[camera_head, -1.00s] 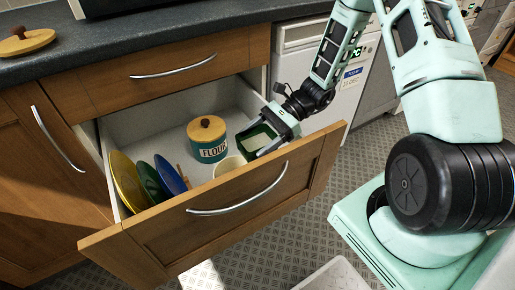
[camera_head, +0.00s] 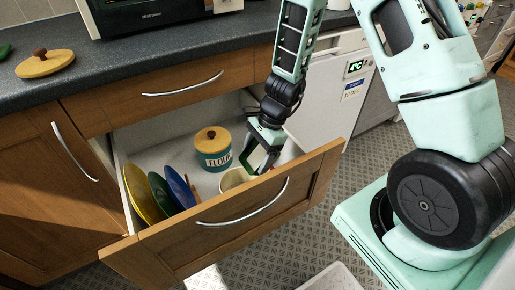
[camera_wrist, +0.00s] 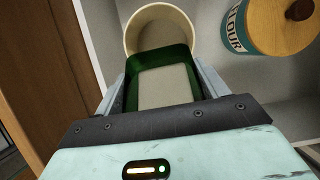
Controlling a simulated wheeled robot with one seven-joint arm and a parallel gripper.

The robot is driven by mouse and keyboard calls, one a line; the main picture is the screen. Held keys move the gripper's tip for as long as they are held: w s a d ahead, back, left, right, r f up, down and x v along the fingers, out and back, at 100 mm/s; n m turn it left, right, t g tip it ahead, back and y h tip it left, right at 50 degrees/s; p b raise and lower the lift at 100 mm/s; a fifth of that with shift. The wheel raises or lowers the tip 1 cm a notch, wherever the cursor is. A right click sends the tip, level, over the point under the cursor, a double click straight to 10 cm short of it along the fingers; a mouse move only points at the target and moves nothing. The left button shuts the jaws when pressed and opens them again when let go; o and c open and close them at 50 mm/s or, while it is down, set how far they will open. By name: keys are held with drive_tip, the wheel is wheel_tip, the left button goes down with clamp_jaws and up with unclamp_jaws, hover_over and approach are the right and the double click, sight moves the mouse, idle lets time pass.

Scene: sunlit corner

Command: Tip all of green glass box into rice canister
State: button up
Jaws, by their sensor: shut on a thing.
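The green glass box (camera_head: 258,158) is between the fingers of my gripper (camera_head: 265,150), over the right part of the open drawer. In the wrist view my gripper (camera_wrist: 163,88) is shut on the box (camera_wrist: 187,58), with a finger on each side. A pale grey-beige area shows inside its green walls. A cream open-topped canister (camera_head: 232,178), apparently the rice canister, stands in the drawer just left of the box. In the wrist view the box's far edge overlaps the near part of the canister (camera_wrist: 132,38). I cannot tell whether they touch. No label shows on it.
A teal flour canister (camera_head: 213,152) with a wooden lid stands behind the cream one. Yellow, green and blue plates (camera_head: 160,192) stand at the drawer's left. The drawer front (camera_head: 225,225) rises before them. A wooden lid (camera_head: 45,66) lies on the counter.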

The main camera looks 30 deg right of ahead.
drive_tip(key=shift+a+r+h+p, duration=0.1)
drive_tip(key=shift+a+h+p, duration=0.4)
drive_tip(key=shift+h+p, duration=0.9)
drive_tip(key=shift+p, duration=0.55)
drive_tip(key=a+h+p, duration=0.1)
drive_tip(key=p, duration=0.4)
drive_tip(key=shift+h, duration=0.3)
drive_tip(key=h+p, duration=0.1)
drive_tip(key=p, duration=0.4)
drive_tip(key=h+p, duration=0.1)
drive_tip(key=p, duration=0.5)
drive_tip(key=shift+a, duration=0.4)
drive_tip(key=shift+f+h+p, duration=0.25)
drive_tip(key=shift+h+p, duration=0.05)
drive_tip(key=shift+p, duration=1.2)
drive_tip(key=shift+s+d+f+b, duration=0.1)
drive_tip(key=shift+s+f+b, duration=0.15)
drive_tip(key=shift+b, duration=0.8)
drive_tip(key=shift+w+y+b, duration=0.1)
drive_tip(key=shift+y+b, duration=0.2)
drive_tip(key=shift+y, duration=0.1)
drive_tip(key=shift+r+b, duration=0.1)
drive_tip(key=shift+b, duration=0.2)
